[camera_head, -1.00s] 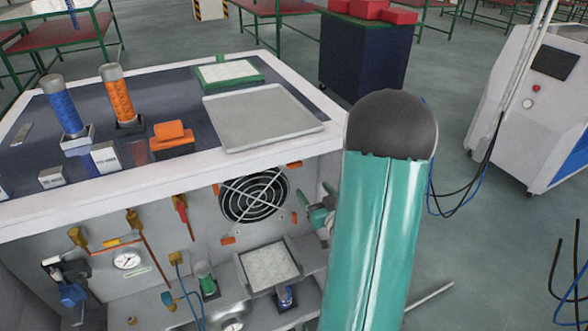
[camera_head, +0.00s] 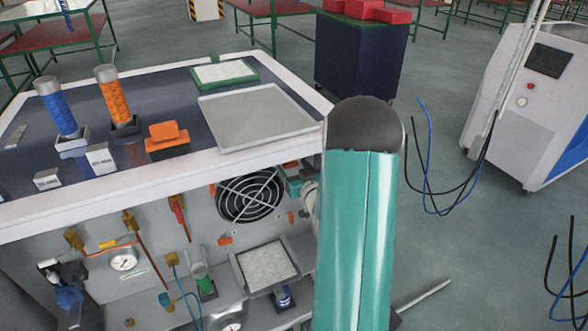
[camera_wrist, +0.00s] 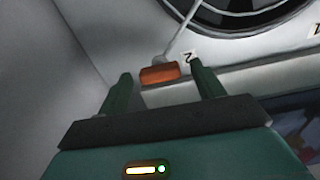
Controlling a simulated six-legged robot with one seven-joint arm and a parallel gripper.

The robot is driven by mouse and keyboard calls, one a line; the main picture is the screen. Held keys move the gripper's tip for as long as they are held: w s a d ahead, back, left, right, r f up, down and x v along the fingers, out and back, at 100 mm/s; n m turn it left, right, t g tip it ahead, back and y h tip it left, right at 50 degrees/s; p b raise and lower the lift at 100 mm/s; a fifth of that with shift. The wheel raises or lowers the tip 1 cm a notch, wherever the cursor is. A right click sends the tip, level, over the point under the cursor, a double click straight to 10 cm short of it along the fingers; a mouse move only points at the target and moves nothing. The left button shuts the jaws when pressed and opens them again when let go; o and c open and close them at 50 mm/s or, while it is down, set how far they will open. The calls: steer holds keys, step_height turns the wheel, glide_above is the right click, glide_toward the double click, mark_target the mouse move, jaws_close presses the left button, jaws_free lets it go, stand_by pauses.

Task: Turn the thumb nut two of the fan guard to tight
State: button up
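The fan guard (camera_head: 250,195) is a round black grille on the generator's front panel, with small orange thumb nuts around it. In the wrist view, an orange thumb nut (camera_wrist: 159,73) with a label "2" (camera_wrist: 189,57) beside it lies between the fingertips of my gripper (camera_wrist: 160,70). Gaps show on both sides of the nut, and I cannot tell whether the fingertips reach its depth. The gripper is open and empty. In the head view, my gripper (camera_head: 290,178) is at the right side of the guard, partly hidden by my arm.
The top holds a flat grey tray (camera_head: 257,118), a blue cylinder (camera_head: 59,113) and an orange cylinder (camera_head: 114,97).

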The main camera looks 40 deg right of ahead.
steer(key=c, duration=0.9)
steer(key=shift+c, duration=0.2)
steer(key=shift+m, duration=0.4)
steer(key=m, duration=0.3)
steer(key=shift+m, duration=0.3)
steer(key=m, duration=0.4)
steer(key=shift+m, duration=0.3)
steer(key=m, duration=0.4)
steer(key=shift+m, duration=2.2)
